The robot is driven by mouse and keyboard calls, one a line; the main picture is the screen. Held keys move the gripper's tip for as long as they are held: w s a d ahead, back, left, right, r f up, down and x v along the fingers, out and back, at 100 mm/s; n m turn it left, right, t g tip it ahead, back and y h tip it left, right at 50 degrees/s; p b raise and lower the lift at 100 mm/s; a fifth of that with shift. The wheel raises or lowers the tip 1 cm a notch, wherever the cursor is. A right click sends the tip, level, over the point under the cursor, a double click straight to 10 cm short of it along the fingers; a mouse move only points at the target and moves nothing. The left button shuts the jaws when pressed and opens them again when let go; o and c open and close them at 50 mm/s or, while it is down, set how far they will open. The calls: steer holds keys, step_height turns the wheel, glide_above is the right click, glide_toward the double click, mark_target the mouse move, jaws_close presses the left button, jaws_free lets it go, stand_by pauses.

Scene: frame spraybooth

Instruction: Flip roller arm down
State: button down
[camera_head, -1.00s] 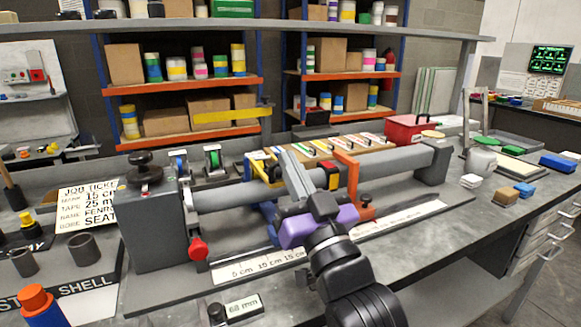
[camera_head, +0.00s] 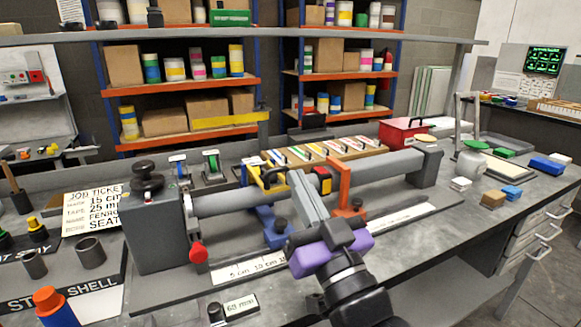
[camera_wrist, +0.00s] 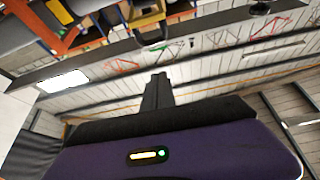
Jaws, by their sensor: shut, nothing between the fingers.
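A long grey bar (camera_head: 385,168) runs across the bench from a grey box-shaped housing (camera_head: 157,232). A yellow arm (camera_head: 265,177) stands at the bar above a blue carriage (camera_head: 272,226). An orange bracket (camera_head: 345,190) straddles the bar to the right, with a red and black piece (camera_head: 322,181) beside it. I cannot tell which of these is the roller arm. My gripper (camera_head: 293,174) is shut and empty. Its grey fingers point up and left in front of the bar, between the yellow arm and the orange bracket, partly hiding the bar. The shut fingers also show in the wrist view (camera_wrist: 157,88).
A white ruler strip (camera_head: 395,217) lies along the bench front. A tray of coloured strips (camera_head: 325,152) and a red box (camera_head: 403,133) stand behind the bar.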

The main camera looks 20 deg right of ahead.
steer(key=v, duration=0.4)
steer(key=shift+w, duration=0.1)
stand_by(0.4)
steer(key=s+f+g, duration=0.4)
steer(key=s+f, duration=1)
steer(key=s, duration=0.2)
steer(key=s+f+g, duration=0.4)
steer(key=s+f, duration=1)
steer(key=s, duration=0.3)
step_height(320, 180, up, 13)
steer(key=p, duration=1.2)
steer(key=shift+f+n, duration=0.2)
steer(key=shift+n, duration=0.1)
